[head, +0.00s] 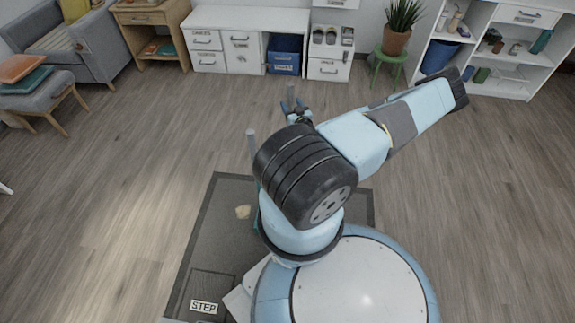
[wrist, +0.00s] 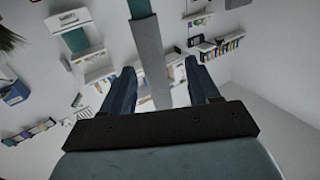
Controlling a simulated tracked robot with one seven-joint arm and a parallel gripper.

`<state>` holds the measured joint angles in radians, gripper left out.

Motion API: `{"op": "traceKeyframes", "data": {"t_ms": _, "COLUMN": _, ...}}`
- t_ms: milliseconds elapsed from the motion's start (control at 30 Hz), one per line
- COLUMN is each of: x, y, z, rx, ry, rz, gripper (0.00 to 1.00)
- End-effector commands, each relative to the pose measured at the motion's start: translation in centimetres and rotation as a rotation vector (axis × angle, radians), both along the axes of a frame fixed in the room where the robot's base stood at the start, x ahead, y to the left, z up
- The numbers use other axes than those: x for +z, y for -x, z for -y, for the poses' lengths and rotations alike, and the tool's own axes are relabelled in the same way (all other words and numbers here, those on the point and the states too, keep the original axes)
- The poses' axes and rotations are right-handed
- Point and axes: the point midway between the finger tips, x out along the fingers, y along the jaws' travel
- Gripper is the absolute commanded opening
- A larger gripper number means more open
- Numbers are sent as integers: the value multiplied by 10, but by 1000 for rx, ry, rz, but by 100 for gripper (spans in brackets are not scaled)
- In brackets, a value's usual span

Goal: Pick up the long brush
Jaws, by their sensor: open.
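My gripper (head: 296,112) is beyond the arm's dark joint in the head view, partly hidden by the arm. In the wrist view my gripper (wrist: 165,85) is open, with its two dark blue fingers apart. A long grey bar with a teal upper end (wrist: 150,50) runs down the picture between the fingers. It may be the long brush; I cannot tell whether it touches a finger. An upright grey rod (head: 252,150) shows left of my arm in the head view, its lower part hidden. I cannot tell whether it is the same thing.
A dark mat (head: 225,190) lies under my base, with a small beige object (head: 243,211) on it. A white desk (head: 240,20) stands along the back, with a green stool (head: 388,62) and white shelf (head: 500,75) to the right. The wooden floor between is clear.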

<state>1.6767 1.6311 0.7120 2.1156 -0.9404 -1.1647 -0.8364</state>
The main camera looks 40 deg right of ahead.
Motion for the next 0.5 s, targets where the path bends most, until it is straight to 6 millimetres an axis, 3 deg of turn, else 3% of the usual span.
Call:
{"op": "traceKeyframes", "data": {"t_ms": 267, "x": -1, "y": -15, "z": 8, "rx": -2, "ry": 0, "rz": 0, "gripper": 61}}
{"op": "traceKeyframes", "data": {"t_ms": 500, "x": -6, "y": -42, "z": 25, "rx": 0, "ry": 0, "rz": 0, "gripper": 61}}
